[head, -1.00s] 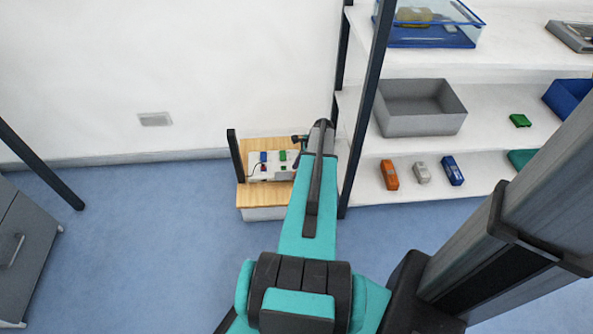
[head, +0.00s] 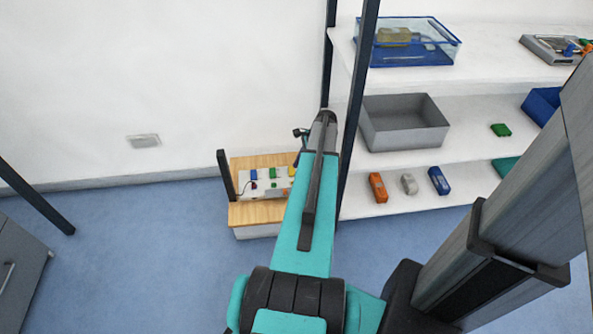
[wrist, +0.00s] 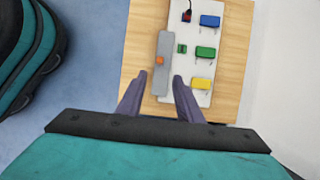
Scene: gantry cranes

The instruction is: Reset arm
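My gripper (wrist: 159,82) shows in the wrist view with its two purple-grey fingers spread apart and nothing between them. Below it is a small wooden table (wrist: 138,40) with a white panel (wrist: 191,63). In the head view my teal arm reaches away toward the same wooden table (head: 252,213), and it hides part of the table and most of the gripper.
The panel carries blue (wrist: 210,21), green (wrist: 205,52) and yellow (wrist: 201,84) blocks. A grey bar (wrist: 164,50) lies beside them. A shelf at right holds a grey bin (head: 405,138), a clear blue-rimmed box (head: 410,57) and small coloured items. A grey cabinet (head: 18,255) stands left; open floor lies between.

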